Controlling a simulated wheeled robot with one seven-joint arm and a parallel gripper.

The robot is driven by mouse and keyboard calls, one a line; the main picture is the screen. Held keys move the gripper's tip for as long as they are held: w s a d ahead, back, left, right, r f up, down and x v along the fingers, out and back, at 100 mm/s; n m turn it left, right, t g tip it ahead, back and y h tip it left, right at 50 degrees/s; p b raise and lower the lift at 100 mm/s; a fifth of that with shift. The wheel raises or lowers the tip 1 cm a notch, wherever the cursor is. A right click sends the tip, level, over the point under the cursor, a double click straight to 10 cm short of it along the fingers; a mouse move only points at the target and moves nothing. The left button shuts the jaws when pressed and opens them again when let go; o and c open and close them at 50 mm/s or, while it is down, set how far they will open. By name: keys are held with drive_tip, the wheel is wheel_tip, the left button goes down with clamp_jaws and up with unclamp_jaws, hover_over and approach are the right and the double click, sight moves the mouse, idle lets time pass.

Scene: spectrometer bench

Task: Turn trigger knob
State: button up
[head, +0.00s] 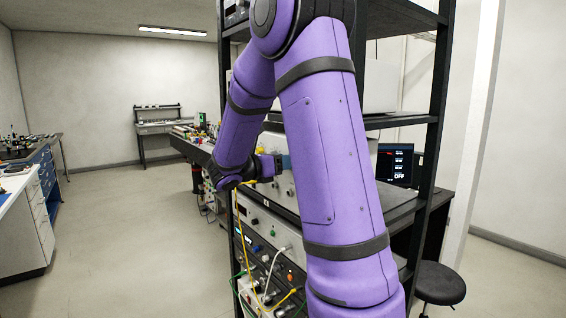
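My gripper (277,165) is at the end of my purple arm, beside the black equipment rack (437,110). It points right, toward a grey unit at the shelf's left edge. The gripper is small and dark here, and I cannot make out whether its fingers are open or shut. I cannot pick out the trigger knob; my arm covers much of the rack. Instrument panels (262,222) with small knobs and plugs show below the gripper.
Yellow, white (270,270) and green cables hang in front of the lower panels. A laptop (395,163) sits behind the rack, and a black stool (440,283) stands at right. Workbenches (25,215) line the left side. The floor (130,240) between is clear.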

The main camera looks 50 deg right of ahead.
clamp_jaws()
drive_tip(key=shift+m, duration=0.4)
drive_tip(key=shift+f+m, duration=0.1)
drive_tip(key=shift+m, duration=8.3)
drive_tip(key=shift+s, duration=0.1)
drive_tip(key=shift+o, duration=1)
unclamp_jaws()
